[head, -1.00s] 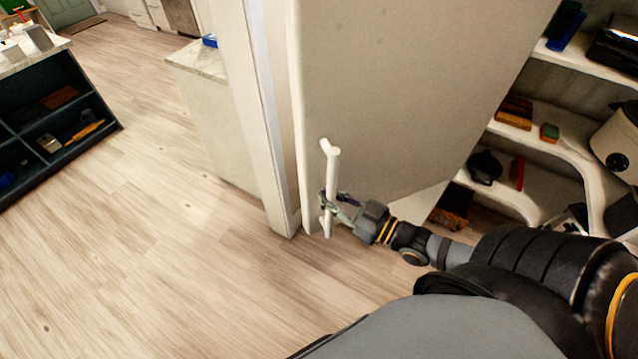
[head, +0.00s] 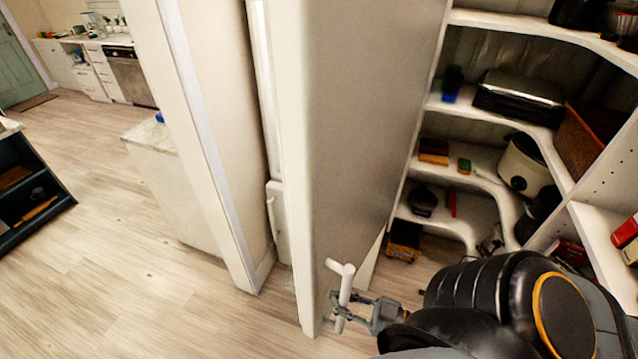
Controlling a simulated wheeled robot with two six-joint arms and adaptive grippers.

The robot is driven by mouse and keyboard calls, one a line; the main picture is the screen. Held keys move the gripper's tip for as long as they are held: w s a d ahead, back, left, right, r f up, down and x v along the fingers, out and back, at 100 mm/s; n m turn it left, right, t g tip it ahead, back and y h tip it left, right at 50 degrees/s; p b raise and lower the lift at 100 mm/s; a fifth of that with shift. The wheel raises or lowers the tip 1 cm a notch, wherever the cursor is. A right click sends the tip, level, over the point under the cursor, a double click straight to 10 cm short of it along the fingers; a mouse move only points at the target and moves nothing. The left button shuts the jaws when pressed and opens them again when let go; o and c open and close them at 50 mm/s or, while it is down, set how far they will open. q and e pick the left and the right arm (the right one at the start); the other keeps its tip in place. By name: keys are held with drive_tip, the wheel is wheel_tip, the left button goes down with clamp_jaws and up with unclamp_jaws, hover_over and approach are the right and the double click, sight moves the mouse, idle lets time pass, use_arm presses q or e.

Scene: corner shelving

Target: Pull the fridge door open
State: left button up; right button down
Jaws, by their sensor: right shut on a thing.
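The fridge door (head: 365,110) is a tall pale grey panel in the middle of the head view, seen at a steep angle with its near edge towards the left. Its white bar handle (head: 341,280) stands out near the lower part of that edge. My right gripper (head: 343,308) is shut on the lower part of the handle, with its fingers around the bar. A narrow strip of white surfaces shows left of the door's edge; the fridge's inside cannot be made out clearly. My left gripper is not in view.
A white wall end (head: 205,130) stands left of the door. Corner shelves (head: 480,165) with a toaster-like box (head: 518,97) and a white cooker (head: 525,165) are on the right. Open wooden floor (head: 130,270) lies to the left. A dark shelf unit (head: 30,190) is at the far left.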

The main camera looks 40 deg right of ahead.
drive_tip(key=p+v, duration=0.1)
drive_tip(key=v, duration=0.1)
drive_tip(key=shift+s+d, duration=0.1)
drive_tip(key=shift+s, duration=0.25)
drive_tip(key=c, duration=1.2)
unclamp_jaws()
